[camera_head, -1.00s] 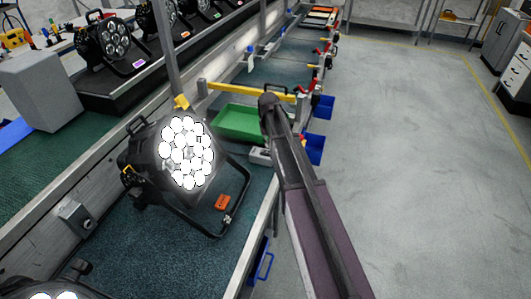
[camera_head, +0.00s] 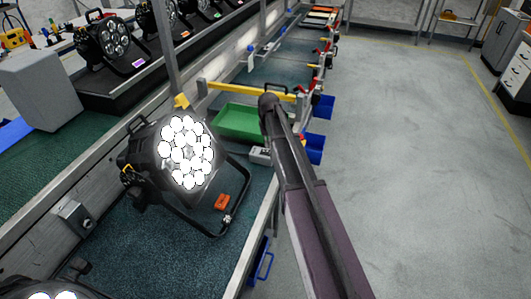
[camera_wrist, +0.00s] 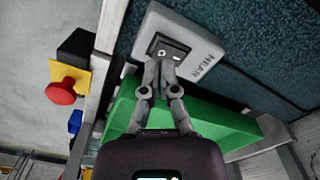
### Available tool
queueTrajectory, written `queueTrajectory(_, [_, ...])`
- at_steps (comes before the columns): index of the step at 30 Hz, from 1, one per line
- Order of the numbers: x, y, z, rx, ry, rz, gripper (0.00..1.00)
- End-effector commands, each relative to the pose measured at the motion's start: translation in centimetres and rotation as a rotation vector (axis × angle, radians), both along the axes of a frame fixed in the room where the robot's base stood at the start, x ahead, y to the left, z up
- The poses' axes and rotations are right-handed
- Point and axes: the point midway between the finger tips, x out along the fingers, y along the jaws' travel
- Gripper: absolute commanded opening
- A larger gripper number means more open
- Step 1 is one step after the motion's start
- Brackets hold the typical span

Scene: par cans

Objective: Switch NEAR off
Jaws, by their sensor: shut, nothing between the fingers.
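In the head view the box (camera_head: 260,155) shows small beside the green tray; my gripper is not visible there. A black par can (camera_head: 145,155) near the box has its lenses (camera_head: 186,152) lit bright white.
A green tray (camera_head: 238,120) lies just beyond the box. In the wrist view a red mushroom button on a yellow base (camera_wrist: 62,88) stands to the left. Blue bins (camera_head: 314,148) hang on the bench's right side. The floor (camera_head: 420,170) to the right is clear.

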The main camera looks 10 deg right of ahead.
Motion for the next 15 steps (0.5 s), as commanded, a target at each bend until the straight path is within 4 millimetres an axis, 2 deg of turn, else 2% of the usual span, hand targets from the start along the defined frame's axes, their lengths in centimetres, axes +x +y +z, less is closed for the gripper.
queueTrajectory(15, [0.00, 0.00, -0.61, 0.000, 0.000, 0.000, 0.00])
